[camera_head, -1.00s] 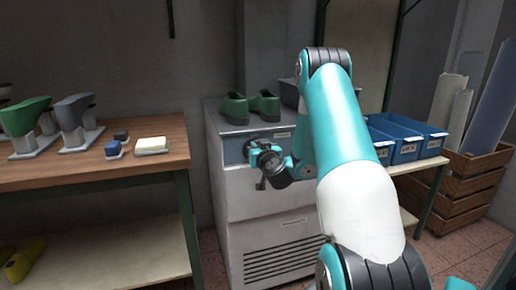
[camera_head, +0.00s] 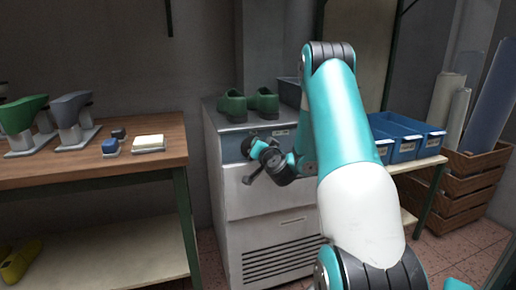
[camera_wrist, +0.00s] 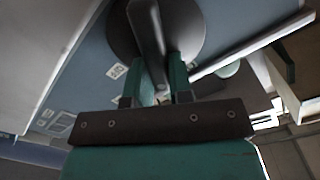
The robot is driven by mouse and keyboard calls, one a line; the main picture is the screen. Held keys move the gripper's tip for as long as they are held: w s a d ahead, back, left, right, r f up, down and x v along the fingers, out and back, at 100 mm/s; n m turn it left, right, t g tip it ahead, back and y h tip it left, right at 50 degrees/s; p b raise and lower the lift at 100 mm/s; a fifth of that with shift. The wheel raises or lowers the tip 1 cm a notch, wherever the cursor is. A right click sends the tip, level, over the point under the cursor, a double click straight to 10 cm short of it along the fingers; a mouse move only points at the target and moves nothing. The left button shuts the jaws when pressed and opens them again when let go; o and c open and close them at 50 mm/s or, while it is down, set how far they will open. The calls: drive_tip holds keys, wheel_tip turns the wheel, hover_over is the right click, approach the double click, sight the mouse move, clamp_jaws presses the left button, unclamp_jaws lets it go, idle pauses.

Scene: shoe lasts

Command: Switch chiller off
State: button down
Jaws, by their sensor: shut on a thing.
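The chiller (camera_head: 270,200) is a white cabinet with a blue-grey control panel near its top. In the wrist view, a dark round knob (camera_wrist: 190,28) with a raised grip bar sits on the panel. My gripper (camera_wrist: 154,72) has its two green fingers on either side of the bar and is shut on it. The bar slants slightly from the picture's vertical. In the head view, my gripper (camera_head: 252,148) is at the left of the panel and mostly hides the knob. Small pale labels show on the panel, too blurred to read.
Green shoes (camera_head: 250,104) stand on top of the chiller. A wooden bench (camera_head: 110,168) with shoe lasts is at left. Blue bins (camera_head: 405,135) on a shelf and a wooden crate (camera_head: 465,195) are at right. My arm covers the chiller's right side.

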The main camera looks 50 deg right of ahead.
drive_tip(key=m, duration=0.3)
drive_tip(key=f+m, duration=0.1)
drive_tip(key=m, duration=0.3)
drive_tip(key=d+f+m+b, duration=0.1)
drive_tip(key=m, duration=0.3)
drive_tip(key=shift+s, duration=0.3)
drive_tip(key=shift+m, duration=0.5)
drive_tip(key=c, duration=1)
unclamp_jaws()
drive_tip(key=shift+s+a, duration=0.1)
